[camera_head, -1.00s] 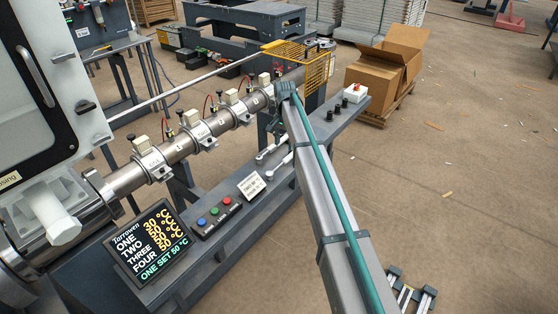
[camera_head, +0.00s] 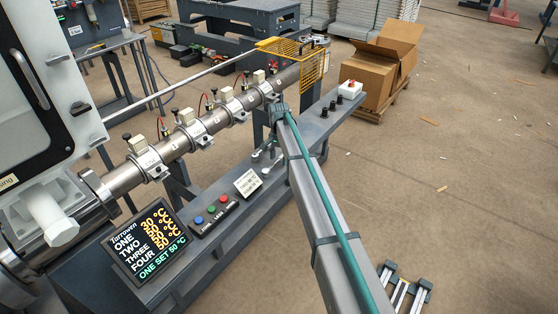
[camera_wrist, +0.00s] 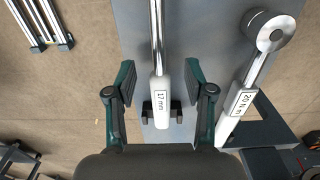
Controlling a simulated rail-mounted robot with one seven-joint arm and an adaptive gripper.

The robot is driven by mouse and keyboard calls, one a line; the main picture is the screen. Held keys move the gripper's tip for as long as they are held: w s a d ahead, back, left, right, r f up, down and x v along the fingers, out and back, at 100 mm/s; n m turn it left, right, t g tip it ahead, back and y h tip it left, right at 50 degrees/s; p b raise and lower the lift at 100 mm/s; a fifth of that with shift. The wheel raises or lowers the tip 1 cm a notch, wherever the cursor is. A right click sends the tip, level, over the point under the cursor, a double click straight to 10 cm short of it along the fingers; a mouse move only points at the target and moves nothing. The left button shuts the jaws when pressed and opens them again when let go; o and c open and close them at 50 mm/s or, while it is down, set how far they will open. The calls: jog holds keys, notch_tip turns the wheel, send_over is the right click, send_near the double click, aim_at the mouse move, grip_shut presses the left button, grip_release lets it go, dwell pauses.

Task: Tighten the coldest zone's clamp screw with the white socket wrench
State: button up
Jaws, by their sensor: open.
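The temperature display (camera_head: 150,243) shows ONE at 30 °C, the lowest; the other zones appear to read 50 °C. Several clamps sit along the steel barrel, the nearest (camera_head: 147,160) beside the hopper; their zone labels are too small to read. In the wrist view a white-handled tool marked 17 mm (camera_wrist: 162,95) lies between the fingers of my open gripper (camera_wrist: 160,84), with gaps on both sides. A second white-handled tool, marked 20 N m (camera_wrist: 241,104), with a round head, lies to its right. The arm hides the gripper in the head view.
A sign card (camera_head: 249,182) and a button box (camera_head: 213,215) stand on the bench beside the tools. A yellow guard cage (camera_head: 305,62) covers the barrel's far end. A red stop button (camera_head: 350,86) and black knobs are on the bench's far end.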

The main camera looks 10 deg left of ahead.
jog(key=shift+f, duration=0.95)
grip_shut()
jog(key=shift+r, duration=0.15)
jog(key=shift+r, duration=0.45)
notch_tip(320, 180, up, 2)
jog(key=shift+r, duration=0.1)
jog(key=s+d+r+b, duration=0.2)
jog(key=s+d+r, duration=0.2)
jog(key=s+r, duration=0.5)
jog(key=s, duration=0.4)
jog(key=shift+s+r, duration=0.2)
jog(key=shift+r, duration=0.15)
